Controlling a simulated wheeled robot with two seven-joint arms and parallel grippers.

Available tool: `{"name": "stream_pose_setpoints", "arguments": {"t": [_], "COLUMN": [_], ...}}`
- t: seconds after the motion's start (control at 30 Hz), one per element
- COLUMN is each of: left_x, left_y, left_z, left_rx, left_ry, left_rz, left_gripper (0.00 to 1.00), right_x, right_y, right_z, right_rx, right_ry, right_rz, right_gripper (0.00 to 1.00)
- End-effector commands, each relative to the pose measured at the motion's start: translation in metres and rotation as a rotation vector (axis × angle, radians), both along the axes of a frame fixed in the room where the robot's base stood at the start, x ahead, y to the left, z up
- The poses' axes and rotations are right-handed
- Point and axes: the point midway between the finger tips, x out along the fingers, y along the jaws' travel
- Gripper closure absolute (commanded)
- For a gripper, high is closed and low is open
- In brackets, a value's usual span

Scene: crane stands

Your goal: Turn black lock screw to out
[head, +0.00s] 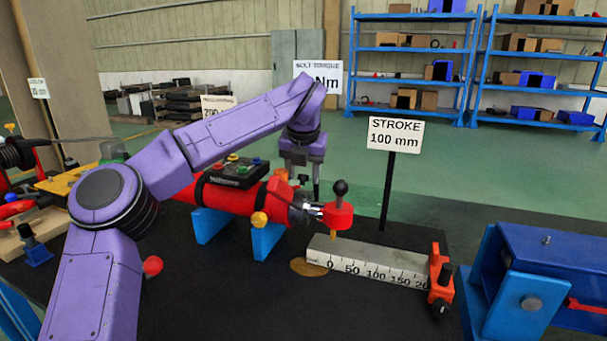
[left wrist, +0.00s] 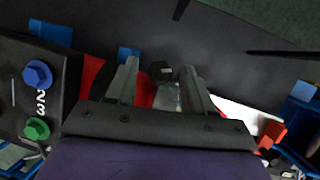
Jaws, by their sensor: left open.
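A small black screw head (head: 303,178), which looks like the black lock screw, stands at the right end of the red cylinder (head: 228,197). In the left wrist view a black faceted head (left wrist: 160,70) shows between my fingers. My left gripper (head: 303,183) points down over that end of the cylinder. Its two fingers (left wrist: 160,82) are apart, one on each side of the black head, with no clear contact. I cannot tell the exact height of the fingertips over the screw. My right gripper is in neither view.
Right of the gripper stands a black ball knob (head: 340,187) on a red block (head: 337,216). A ruler bar (head: 365,262) with an orange clamp (head: 440,268) lies in front. A button box (head: 237,172) sits on the cylinder. The STROKE sign (head: 395,134) stands behind.

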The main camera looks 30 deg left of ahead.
Motion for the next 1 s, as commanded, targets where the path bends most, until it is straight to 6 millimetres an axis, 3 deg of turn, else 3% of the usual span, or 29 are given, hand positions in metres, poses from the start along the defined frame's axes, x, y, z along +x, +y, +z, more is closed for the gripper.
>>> {"name": "stream_pose_setpoints", "arguments": {"t": [0.23, 0.3, 0.4, 0.77, 1.0], "left_x": [0.000, 0.000, 0.000, 0.000, 0.002], "left_y": [0.000, 0.000, 0.000, -0.001, -0.003], "left_z": [-0.001, -0.001, -0.001, 0.001, 0.003], "left_rx": [0.000, 0.000, 0.000, 0.023, 0.098], "left_ry": [0.000, 0.000, 0.000, 0.007, 0.024], "left_rz": [0.000, 0.000, 0.000, 0.040, 0.170], "left_gripper": [0.51, 0.74, 1.00, 1.00, 1.00], "right_x": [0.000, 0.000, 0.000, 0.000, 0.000], "right_y": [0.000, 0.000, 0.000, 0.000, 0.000], "right_z": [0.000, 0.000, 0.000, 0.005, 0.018], "right_rx": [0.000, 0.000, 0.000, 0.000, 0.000], "right_ry": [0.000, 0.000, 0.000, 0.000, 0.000], "right_rz": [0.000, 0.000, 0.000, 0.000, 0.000], "right_gripper": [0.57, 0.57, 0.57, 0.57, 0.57]}}
